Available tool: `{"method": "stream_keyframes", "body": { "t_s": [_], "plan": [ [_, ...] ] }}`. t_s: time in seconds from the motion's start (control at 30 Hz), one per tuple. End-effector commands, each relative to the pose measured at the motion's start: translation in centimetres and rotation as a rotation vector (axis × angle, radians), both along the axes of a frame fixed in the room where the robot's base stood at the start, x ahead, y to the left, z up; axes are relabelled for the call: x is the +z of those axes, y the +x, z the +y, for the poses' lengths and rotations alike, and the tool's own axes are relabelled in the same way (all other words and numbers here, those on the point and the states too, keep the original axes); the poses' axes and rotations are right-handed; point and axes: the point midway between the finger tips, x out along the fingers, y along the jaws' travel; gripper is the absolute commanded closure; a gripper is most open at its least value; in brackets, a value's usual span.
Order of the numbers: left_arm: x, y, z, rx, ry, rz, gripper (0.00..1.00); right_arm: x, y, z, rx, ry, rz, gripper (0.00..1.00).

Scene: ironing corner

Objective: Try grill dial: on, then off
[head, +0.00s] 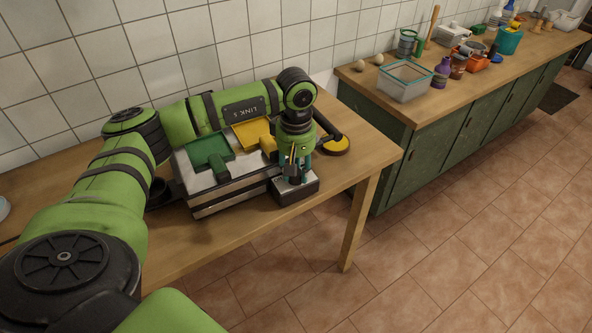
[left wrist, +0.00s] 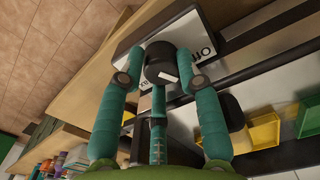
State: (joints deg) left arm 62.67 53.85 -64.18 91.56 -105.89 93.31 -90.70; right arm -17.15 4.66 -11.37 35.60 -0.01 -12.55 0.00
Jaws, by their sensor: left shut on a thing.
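The grill (head: 235,196) stands on the wooden table, with a green pan (head: 209,152) and a yellow pan (head: 250,133) on it. Its light control panel (head: 296,193) is at its right end. In the left wrist view the dial (left wrist: 160,58) is a black round knob with a white pointer mark, on the pale panel (left wrist: 203,22) with partly hidden black lettering. My left gripper (head: 292,176) is over the panel, its teal fingers (left wrist: 161,80) shut around the dial. In the head view the fingers hide the dial. My right gripper is not in view.
A black-handled item with a yellow round end (head: 335,146) lies just right of the gripper. A green cabinet (head: 440,140) with a wooden top holds a clear bin (head: 405,82) and several jars. The tiled wall is close behind the table.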

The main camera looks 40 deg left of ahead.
Motion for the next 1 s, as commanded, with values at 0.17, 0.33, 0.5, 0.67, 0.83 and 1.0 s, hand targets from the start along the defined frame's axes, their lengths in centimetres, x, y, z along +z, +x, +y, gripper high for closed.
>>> {"method": "stream_keyframes", "body": {
  "t_s": [0.17, 0.33, 0.5, 0.67, 0.83, 1.0],
  "plan": [
    [-0.4, -0.3, -0.3, 0.036, -0.004, 0.014, 0.99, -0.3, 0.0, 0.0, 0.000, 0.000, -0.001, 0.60],
    [-0.4, -0.4, -0.3, 0.034, -0.004, 0.015, 0.99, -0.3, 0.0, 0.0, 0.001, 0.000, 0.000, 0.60],
    [-0.3, -0.3, -0.3, 0.034, -0.005, 0.013, 0.43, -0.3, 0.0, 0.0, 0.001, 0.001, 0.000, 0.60],
    [-0.2, -0.2, -0.2, 0.035, -0.003, 0.009, 0.43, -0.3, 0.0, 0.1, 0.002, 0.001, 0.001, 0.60],
    [0.5, -0.1, -0.2, 0.036, -0.003, 0.005, 0.43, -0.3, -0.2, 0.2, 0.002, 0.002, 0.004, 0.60],
    [2.8, -0.1, -0.2, 0.036, -0.003, 0.002, 0.43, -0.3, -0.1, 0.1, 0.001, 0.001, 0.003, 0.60]
  ]
}}
